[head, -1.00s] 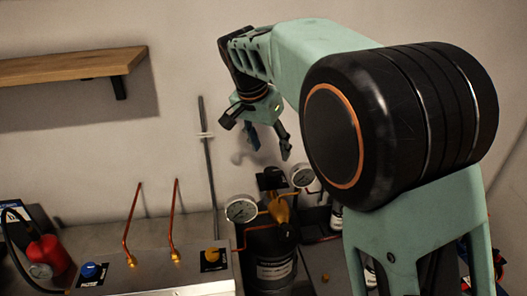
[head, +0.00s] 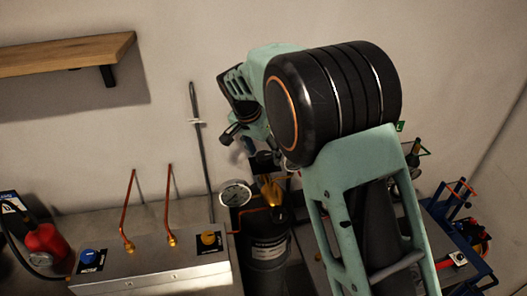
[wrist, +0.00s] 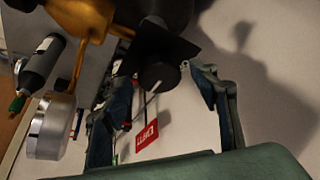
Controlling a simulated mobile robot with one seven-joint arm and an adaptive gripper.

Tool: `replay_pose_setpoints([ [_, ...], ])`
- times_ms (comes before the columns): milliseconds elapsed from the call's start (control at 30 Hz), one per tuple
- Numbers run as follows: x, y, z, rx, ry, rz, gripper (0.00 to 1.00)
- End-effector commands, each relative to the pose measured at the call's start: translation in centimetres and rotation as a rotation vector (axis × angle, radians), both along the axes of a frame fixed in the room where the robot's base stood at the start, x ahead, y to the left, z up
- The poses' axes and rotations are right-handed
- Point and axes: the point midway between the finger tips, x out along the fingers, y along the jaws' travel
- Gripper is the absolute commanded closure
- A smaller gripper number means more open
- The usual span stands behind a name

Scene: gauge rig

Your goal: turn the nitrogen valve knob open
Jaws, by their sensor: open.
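A dark round knob (wrist: 158,80) with a pale pointer line shows in the wrist view, under a black plate beside a brass body (wrist: 88,18). I cannot read a nitrogen label on it. My gripper (wrist: 163,72) is open, with one finger on each side of this knob in the picture. I cannot tell whether the fingers touch it. In the head view the brass regulator (head: 270,191) sits on a black cylinder (head: 268,250), and my arm hides most of the gripper above it.
A round gauge (head: 235,193) stands left of the regulator; a silver gauge (wrist: 50,128) shows left of the fingers. A metal box (head: 150,265) carries a blue knob (head: 91,257), a yellow knob (head: 209,239) and copper pipes (head: 128,205). A blue rack (head: 460,235) stands right.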

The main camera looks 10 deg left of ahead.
Motion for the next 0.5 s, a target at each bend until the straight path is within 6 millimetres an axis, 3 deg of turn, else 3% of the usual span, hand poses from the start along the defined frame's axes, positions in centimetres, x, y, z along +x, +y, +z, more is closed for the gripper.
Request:
replay_pose_setpoints([
  [200, 0.03, -0.02, -0.04, 0.000, 0.000, 0.000, 0.45],
  [500, 0.02, -0.01, 0.00, 0.000, 0.000, 0.000, 0.77],
])
